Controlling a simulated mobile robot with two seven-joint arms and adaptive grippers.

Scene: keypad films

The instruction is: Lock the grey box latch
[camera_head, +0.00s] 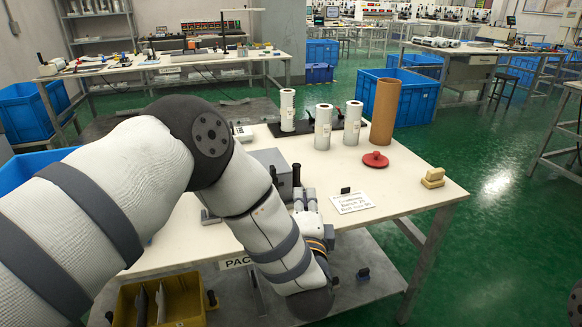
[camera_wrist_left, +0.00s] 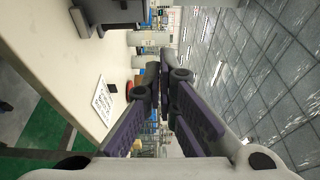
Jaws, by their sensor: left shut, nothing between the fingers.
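The grey box (camera_head: 270,166) stands on the white table, partly hidden behind my left arm in the head view. A dark grey part of it also shows at the top left of the left wrist view (camera_wrist_left: 108,14). The latch cannot be made out clearly. My left gripper (camera_head: 304,196) is over the table just right of the box in the head view. In the left wrist view its fingers (camera_wrist_left: 165,72) come together and are shut, with nothing between them. They appear apart from the box. My right gripper is not in view.
White rolls (camera_head: 323,127) and a brown tube (camera_head: 385,112) stand behind. A red disc (camera_head: 375,159), a printed card (camera_head: 352,202) and a tan block (camera_head: 433,178) lie to the right. A yellow bin (camera_head: 185,302) is below the front edge. The table's right part is mostly clear.

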